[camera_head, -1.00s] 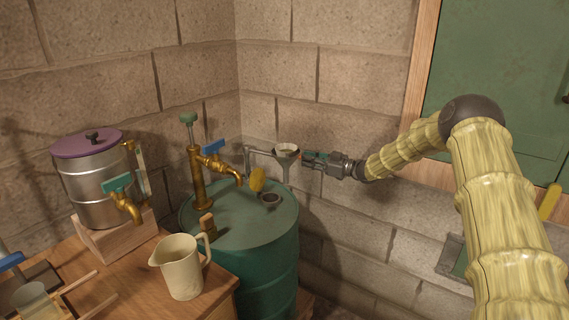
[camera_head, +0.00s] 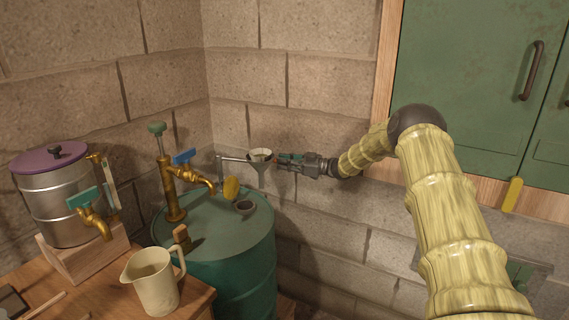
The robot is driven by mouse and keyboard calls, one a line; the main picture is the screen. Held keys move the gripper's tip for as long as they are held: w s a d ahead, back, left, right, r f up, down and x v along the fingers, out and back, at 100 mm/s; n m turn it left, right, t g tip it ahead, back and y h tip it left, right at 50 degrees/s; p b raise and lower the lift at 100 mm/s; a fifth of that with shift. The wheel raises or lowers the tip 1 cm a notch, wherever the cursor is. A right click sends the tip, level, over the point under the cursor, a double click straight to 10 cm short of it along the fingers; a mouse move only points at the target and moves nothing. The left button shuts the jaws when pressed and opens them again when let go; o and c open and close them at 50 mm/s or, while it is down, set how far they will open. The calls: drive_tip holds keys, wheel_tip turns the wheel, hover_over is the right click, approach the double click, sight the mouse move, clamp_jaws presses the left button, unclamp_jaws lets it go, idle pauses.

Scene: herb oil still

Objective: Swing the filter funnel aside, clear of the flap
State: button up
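The filter funnel (camera_head: 261,157) is a pale cone with a dark rim, on a thin grey swing arm (camera_head: 234,159) beside the wall. It hangs above the right part of the green drum (camera_head: 215,230). The yellow round flap (camera_head: 232,188) stands tilted up on the drum top, beside the dark-rimmed opening (camera_head: 244,207). The funnel is above and to the right of both. My gripper (camera_head: 280,159) points left, with its tips at the funnel's right side. I cannot tell whether its fingers touch or grip the funnel.
A brass pump (camera_head: 171,185) with a blue lever stands left of the flap. A green cabinet (camera_head: 470,80) hangs at the right. The block wall is close behind the funnel.

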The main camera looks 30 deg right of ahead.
drive_tip(key=shift+o, duration=0.7)
drive_tip(key=shift+w+r, duration=0.1)
drive_tip(key=shift+r, duration=0.15)
wheel_tip(320, 180, up, 9)
drive_tip(key=shift+r, duration=0.2)
